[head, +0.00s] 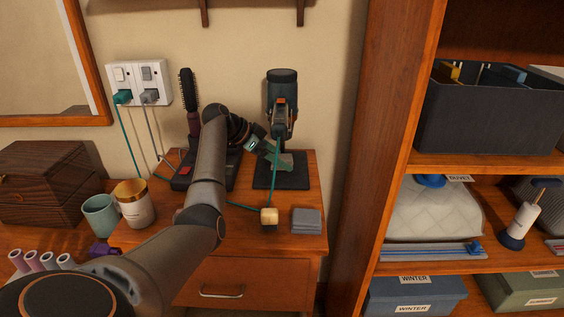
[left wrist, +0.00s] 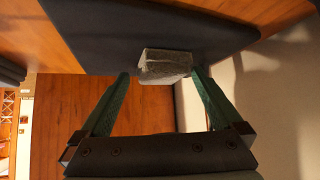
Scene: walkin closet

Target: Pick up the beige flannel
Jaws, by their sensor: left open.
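A small folded cloth (left wrist: 165,64), pale grey-beige in this light, shows in the left wrist view at the edge of a dark mat. I take it for the beige flannel. My right gripper is not in view.
A dark handheld device (head: 282,95) stands behind the gripper, with a teal cord running down. A mug (head: 100,216) and jar (head: 134,205) stand left. Shelving rises on the right.

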